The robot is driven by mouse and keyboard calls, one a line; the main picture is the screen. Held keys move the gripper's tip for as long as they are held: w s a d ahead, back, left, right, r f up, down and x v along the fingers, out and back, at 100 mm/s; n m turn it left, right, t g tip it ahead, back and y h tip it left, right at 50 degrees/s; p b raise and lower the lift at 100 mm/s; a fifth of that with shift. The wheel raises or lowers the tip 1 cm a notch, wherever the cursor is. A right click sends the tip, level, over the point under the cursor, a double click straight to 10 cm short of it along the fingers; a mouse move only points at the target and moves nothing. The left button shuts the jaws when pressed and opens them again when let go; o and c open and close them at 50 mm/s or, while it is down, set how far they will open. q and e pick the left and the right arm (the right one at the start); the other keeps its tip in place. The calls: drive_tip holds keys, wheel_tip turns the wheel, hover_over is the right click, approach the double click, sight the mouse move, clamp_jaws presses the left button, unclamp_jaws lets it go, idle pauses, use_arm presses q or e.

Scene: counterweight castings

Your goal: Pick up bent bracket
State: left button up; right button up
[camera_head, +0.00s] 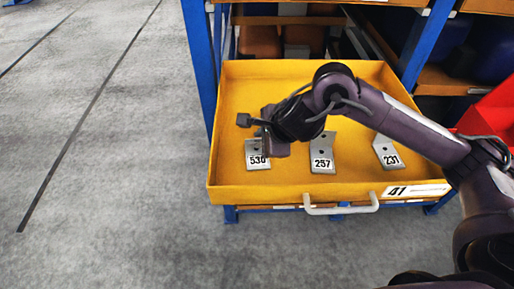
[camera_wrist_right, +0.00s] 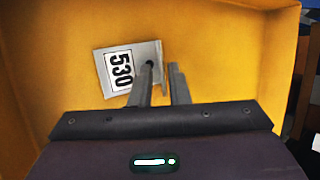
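A grey bent bracket with a label 530 (camera_head: 257,161) lies at the left in the yellow drawer; it also shows in the right wrist view (camera_wrist_right: 118,70), its raised flange on the right side. Two similar brackets, labelled 257 or 237 (camera_head: 321,148) and 231 (camera_head: 386,149), lie in the middle and at the right. My right gripper (camera_head: 275,148) is over the 530 bracket and hides part of it. In the wrist view its fingers (camera_wrist_right: 161,72) are apart, one on each side of the flange. Whether they touch it I cannot tell. My left gripper is out of view.
The pulled-out yellow drawer (camera_head: 228,185) has raised walls, a white front handle (camera_head: 341,209) and a label 41. Blue rack posts (camera_head: 200,65) stand on both sides. A red bin (camera_head: 492,112) is at the right. The grey floor at the left is clear.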

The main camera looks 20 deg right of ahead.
sight(256, 140)
drive_tip(key=x, duration=0.3)
drive_tip(key=shift+w, duration=0.15)
clamp_jaws()
drive_tip(key=shift+r, duration=0.15)
